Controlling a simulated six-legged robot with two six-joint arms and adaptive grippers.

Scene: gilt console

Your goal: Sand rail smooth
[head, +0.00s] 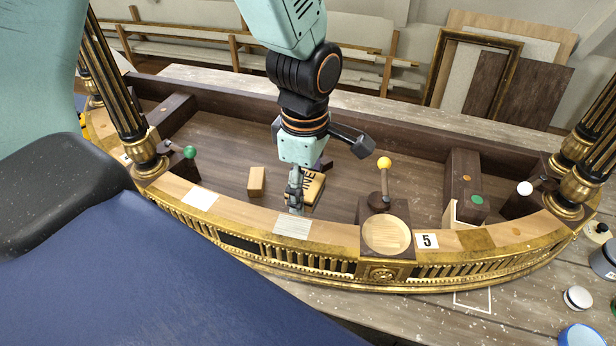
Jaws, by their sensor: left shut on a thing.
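The rail (345,236) is a curved strip of pale wood along the front of the gilt console, with gold moulding below it. My left gripper (296,200) comes down from the top centre to just behind the rail. It is shut on a tan block (316,187) with dark lettering, partly hidden by the fingers. Whether the block touches anything below is unclear. A pale patch (202,199) and a grey striped patch (292,226) lie on the rail, the striped one just in front of the gripper. My right gripper is not in view.
A small wooden block (257,181) stands in the recess left of the gripper. A yellow-knobbed lever (384,180) and round wooden disc (386,235) stand to the right. A "5" card (427,241) is beside the disc. Fluted columns (113,75) rise at both ends.

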